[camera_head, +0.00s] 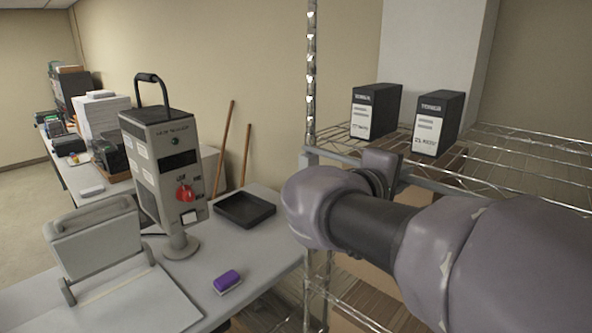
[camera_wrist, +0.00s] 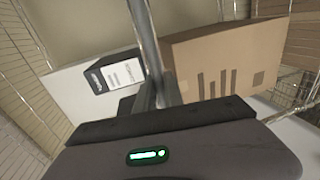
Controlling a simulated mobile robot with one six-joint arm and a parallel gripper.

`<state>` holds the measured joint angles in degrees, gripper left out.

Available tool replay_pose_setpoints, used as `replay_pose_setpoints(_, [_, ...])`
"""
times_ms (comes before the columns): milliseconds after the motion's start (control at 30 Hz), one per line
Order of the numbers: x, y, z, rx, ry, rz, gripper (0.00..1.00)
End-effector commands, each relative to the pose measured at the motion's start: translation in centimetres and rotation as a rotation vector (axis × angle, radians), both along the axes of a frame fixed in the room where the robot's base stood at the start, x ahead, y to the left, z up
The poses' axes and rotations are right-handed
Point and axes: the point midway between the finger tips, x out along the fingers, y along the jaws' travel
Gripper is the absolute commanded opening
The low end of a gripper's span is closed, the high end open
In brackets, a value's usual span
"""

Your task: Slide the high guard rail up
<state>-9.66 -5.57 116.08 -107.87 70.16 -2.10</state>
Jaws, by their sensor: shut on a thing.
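The high guard rail (camera_head: 332,156) is a grey bar along the front edge of the wire shelf on the right in the head view. In the wrist view the rail (camera_wrist: 146,38) runs as a grey bar from the top edge down to the fingers. My gripper (camera_head: 383,168) is at the rail, partly hidden behind my own arm in the head view. In the wrist view my gripper (camera_wrist: 152,102) is shut on the rail. The stretch of rail between the fingers is hidden.
Two black box files (camera_head: 375,111) (camera_head: 437,122) stand on the wire shelf (camera_head: 520,150), just behind the gripper. A chrome post (camera_head: 311,75) rises left of it. A cardboard box (camera_wrist: 225,60) shows in the wrist view. A table with a grey machine (camera_head: 165,160) stands left.

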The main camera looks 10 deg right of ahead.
Motion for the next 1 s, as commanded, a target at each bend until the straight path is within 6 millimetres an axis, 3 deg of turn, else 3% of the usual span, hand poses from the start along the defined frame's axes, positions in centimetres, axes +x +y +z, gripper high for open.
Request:
replay_pose_setpoints(67, [0.0,0.0,0.6,0.000,-0.002,0.001,0.00])
replay_pose_setpoints(400, [0.0,0.0,7.8,0.000,-0.004,0.000,0.00])
replay_pose_setpoints(800, [0.0,0.0,8.9,-0.005,-0.007,0.004,0.00])
replay_pose_setpoints(833, [0.0,0.0,8.9,-0.005,-0.008,0.004,0.14])
replay_pose_setpoints(933, [0.0,0.0,8.8,-0.004,-0.006,0.004,0.34])
replay_pose_setpoints(1000, [0.0,0.0,8.7,-0.003,-0.006,0.003,0.34])
